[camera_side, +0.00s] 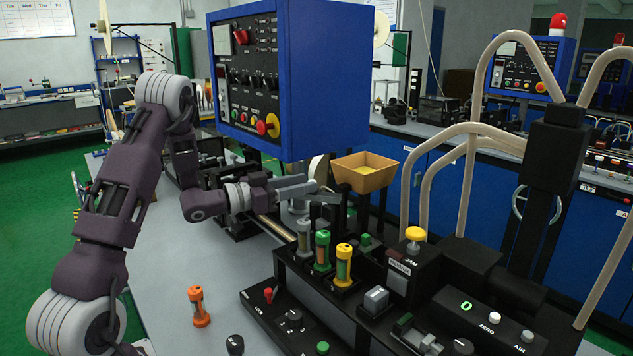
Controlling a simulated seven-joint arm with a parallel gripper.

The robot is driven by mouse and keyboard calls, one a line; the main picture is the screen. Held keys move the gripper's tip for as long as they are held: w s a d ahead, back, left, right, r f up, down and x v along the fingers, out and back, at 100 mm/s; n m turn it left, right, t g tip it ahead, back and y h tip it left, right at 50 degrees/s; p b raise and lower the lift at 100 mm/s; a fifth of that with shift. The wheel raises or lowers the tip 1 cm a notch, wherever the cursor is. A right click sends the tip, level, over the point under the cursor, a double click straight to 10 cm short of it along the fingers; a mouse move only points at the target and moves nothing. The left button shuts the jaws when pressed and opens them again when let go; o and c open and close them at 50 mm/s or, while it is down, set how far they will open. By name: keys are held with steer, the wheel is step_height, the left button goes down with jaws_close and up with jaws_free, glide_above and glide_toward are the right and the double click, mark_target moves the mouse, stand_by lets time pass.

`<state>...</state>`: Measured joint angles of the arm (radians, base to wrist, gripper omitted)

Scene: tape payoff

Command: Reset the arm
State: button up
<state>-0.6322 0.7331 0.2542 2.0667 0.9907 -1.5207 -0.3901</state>
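My arm stands at the left and reaches right, below the blue control box (305,80). My gripper (318,190) is at mid-height near the centre, roughly level, with its pale grey fingers pointing right. The fingertips are close to the yellow-orange hopper (365,171), at its lower left in the picture; I cannot tell whether they touch anything. The fingers overlap in this view, so their gap is unclear. I see no object clearly held in them.
A black rack holds grey (304,238), green (322,250) and yellow (344,264) cylinders. An orange cylinder (199,306) stands alone on the grey bench. A black panel with a yellow JAM button (415,234) and beige hoses (468,140) crowd the right. The bench's left part is mostly clear.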

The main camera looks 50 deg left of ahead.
steer(key=shift+s+a, duration=0.1)
steer(key=shift+s, duration=0.35)
